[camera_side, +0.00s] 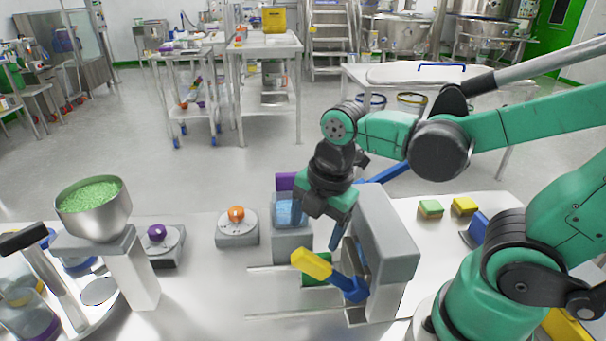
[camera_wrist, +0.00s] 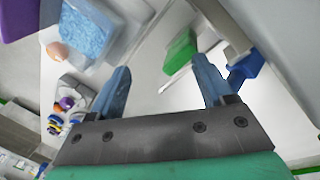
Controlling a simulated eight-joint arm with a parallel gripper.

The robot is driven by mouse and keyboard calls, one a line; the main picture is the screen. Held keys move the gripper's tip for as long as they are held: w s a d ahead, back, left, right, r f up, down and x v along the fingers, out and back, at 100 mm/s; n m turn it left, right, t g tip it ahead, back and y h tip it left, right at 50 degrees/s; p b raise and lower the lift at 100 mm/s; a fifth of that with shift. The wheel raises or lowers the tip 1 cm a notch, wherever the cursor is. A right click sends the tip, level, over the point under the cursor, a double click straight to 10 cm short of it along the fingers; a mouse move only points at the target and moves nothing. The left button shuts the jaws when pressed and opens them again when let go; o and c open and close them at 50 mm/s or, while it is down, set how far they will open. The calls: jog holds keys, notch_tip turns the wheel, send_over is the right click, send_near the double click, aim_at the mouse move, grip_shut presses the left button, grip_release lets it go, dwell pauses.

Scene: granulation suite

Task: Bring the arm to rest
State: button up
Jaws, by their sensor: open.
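My green arm reaches in from the right in the side view. My gripper (camera_side: 318,226) hangs above the work table, beside an upright grey housing (camera_side: 393,240) and near a grey container of blue granules (camera_side: 288,213). In the wrist view its two blue fingers stand wide apart, with nothing between the tips (camera_wrist: 160,68). A yellow-ended blue lever (camera_side: 312,263) and a green block (camera_side: 316,281) sit below the gripper, in front of the housing. The green block also shows beyond the fingers in the wrist view (camera_wrist: 180,51).
A bowl of green granules (camera_side: 92,197) stands on a grey post at left. Dials with a purple knob (camera_side: 157,232) and an orange knob (camera_side: 237,214) sit between. Two small blocks, green-topped (camera_side: 430,208) and yellow-topped (camera_side: 464,205), lie at right. Bare table is in front.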

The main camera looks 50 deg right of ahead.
jog(key=r+m+t, duration=0.1)
jog(key=m, duration=0.5)
jog(key=w+d+r+m+t, duration=0.1)
jog(key=m+t, duration=0.1)
jog(key=m, duration=0.4)
jog(key=w+d+r+m+t, duration=0.1)
jog(key=m+t, duration=0.1)
jog(key=m, duration=0.4)
jog(key=shift+w+r+m, duration=0.25)
jog(key=shift+r+m, duration=0.15)
